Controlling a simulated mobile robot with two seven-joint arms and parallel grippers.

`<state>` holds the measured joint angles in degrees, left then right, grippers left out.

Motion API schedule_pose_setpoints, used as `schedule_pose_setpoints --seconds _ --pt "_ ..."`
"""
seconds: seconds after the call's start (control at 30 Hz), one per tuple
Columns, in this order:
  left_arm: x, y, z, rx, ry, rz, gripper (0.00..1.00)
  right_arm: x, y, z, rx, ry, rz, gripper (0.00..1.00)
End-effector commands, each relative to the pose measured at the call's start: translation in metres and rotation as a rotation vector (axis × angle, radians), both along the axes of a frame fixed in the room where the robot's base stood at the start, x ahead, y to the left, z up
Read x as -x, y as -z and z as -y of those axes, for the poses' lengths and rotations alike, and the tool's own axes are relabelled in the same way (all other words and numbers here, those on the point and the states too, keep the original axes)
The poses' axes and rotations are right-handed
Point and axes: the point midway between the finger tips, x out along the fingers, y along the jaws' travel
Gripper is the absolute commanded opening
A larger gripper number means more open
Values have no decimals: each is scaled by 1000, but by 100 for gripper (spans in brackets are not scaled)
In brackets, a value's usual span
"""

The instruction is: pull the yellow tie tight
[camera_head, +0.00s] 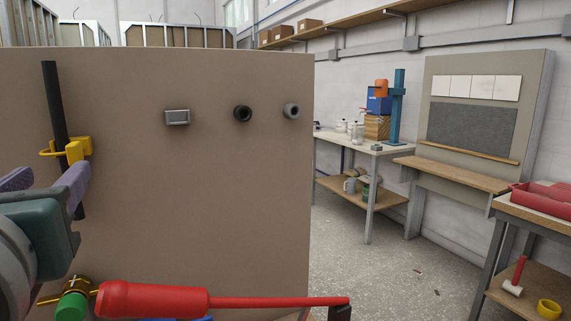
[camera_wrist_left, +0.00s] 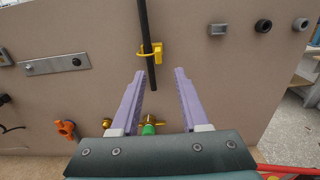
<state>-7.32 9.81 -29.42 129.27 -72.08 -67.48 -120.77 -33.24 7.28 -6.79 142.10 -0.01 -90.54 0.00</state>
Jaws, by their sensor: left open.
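The yellow tie (camera_head: 76,149) loops around a black upright rod (camera_head: 54,105) on the tan panel, with a loose loop out to the left and a yellow block at the rod. The wrist view also shows the tie (camera_wrist_left: 153,50) and the black rod (camera_wrist_left: 147,25). My left gripper (camera_head: 48,180) has two purple fingers, spread apart and empty. In the left wrist view its fingertips (camera_wrist_left: 160,74) point at the panel, just below the tie, with the rod's lower end between them in the picture. I see no contact with the tie. My right gripper is not in view.
The tan panel (camera_head: 215,200) carries a grey box (camera_head: 177,117) and two round fittings. A brass fitting with a green part (camera_head: 75,300) sits low on the left. A large red-handled tool (camera_head: 155,298) crosses the bottom foreground. Floor (camera_head: 400,275) at the right is largely clear.

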Motion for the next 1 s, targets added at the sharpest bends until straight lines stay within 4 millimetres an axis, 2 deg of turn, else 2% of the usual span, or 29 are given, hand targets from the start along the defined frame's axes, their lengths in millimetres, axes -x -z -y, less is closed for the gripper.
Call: schedule_pose_setpoints --seconds 0.3,0.5,0.83,1.0 --pt "-51 -3 -32 2 -4 1 45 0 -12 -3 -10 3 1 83" --pt "-70 -2 -44 5 -3 0 45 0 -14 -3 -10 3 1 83" --pt "-74 -1 -47 8 -2 -1 45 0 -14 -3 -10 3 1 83" --pt "-74 0 -47 8 -2 -1 27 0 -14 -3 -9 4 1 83"
